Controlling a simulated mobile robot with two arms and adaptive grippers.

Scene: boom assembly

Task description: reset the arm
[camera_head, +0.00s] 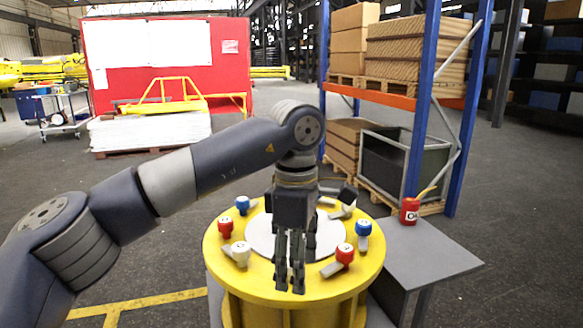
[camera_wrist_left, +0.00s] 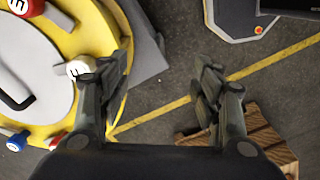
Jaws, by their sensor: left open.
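My left arm comes in from the left and bends down over a round yellow drum table (camera_head: 230,284) with a pale disc (camera_head: 263,238) on top. My left gripper (camera_head: 290,290) points down over the front part of the table, its fingers in front of the disc. The drum rim (camera_wrist_left: 110,30) is at the left of that view. My right gripper is not in view.
Around the disc are red (camera_head: 345,253), blue (camera_head: 363,228) and white (camera_head: 241,251) knobs. A red can (camera_head: 409,211) stands on a grey side table (camera_head: 440,262) at right. Behind is a blue-post rack (camera_head: 424,110) with boxes. Open floor lies to the left.

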